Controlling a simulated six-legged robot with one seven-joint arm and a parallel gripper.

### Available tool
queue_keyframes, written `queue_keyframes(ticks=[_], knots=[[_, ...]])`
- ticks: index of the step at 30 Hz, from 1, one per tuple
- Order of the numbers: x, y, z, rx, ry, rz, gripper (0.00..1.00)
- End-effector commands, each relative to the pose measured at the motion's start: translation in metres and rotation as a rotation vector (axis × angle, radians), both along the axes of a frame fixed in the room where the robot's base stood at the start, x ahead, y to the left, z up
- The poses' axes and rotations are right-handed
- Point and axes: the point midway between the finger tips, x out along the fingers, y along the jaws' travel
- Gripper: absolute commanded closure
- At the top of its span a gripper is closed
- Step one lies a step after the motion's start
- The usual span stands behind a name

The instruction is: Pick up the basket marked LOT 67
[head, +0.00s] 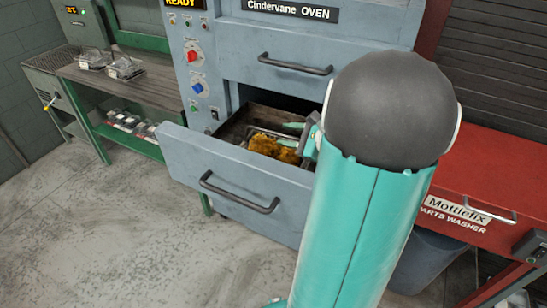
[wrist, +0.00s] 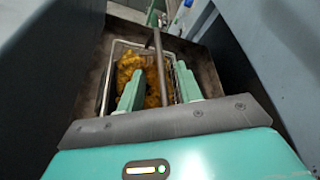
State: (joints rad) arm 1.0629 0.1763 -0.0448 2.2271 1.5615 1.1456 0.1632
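A wire basket (head: 262,133) with golden-orange contents sits in the open drawer (head: 240,168) of the Cindervane oven. In the wrist view the basket (wrist: 106,78) lies below my gripper, and a dark bar (wrist: 159,62), seemingly its handle, runs between the fingers. My gripper (wrist: 160,88) is open, with one teal finger on each side of the bar; I cannot tell whether either touches it. In the head view my gripper (head: 291,134) reaches into the drawer at the basket's right side. No LOT 67 marking is readable. My arm hides the drawer's right end.
Two more wire baskets (head: 93,59) (head: 124,69) stand on the green bench (head: 158,88) at left. The oven (head: 260,45) rises behind the drawer. A red parts washer (head: 485,175) and a blue-grey bin (head: 425,262) are at right. The floor at front left is clear.

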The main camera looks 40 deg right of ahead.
Motion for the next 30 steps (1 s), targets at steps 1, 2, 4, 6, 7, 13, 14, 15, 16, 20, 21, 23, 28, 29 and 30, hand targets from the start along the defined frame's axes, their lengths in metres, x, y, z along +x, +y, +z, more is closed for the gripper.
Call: queue_keyframes(ticks=[1,2,4,6,7,13,14,15,16,20,21,23,28,29,30], knots=[[0.009,0.002,-0.004,0.002,0.001,0.004,0.65],[0.013,0.002,-0.005,0.002,0.001,0.003,0.65],[0.022,0.004,-0.007,0.000,0.000,0.004,0.65],[0.028,0.004,-0.009,0.000,0.001,0.001,0.65],[0.029,0.004,-0.010,0.000,0.000,0.000,0.65],[0.030,0.005,-0.010,0.000,0.000,0.000,0.65],[0.030,0.005,-0.010,0.000,0.000,0.000,0.67],[0.030,0.005,-0.010,0.000,0.000,0.000,0.75],[0.030,0.005,-0.010,0.000,0.000,0.000,0.80],[0.030,0.005,-0.010,0.000,0.000,0.000,1.00],[0.030,0.005,-0.010,0.000,0.000,0.000,1.00],[0.030,0.005,-0.010,0.000,0.000,0.000,1.00],[0.030,0.005,-0.010,0.000,0.000,0.000,1.00],[0.030,0.005,-0.010,0.000,0.000,0.000,1.00],[0.030,0.005,-0.009,0.000,0.000,0.000,1.00]])
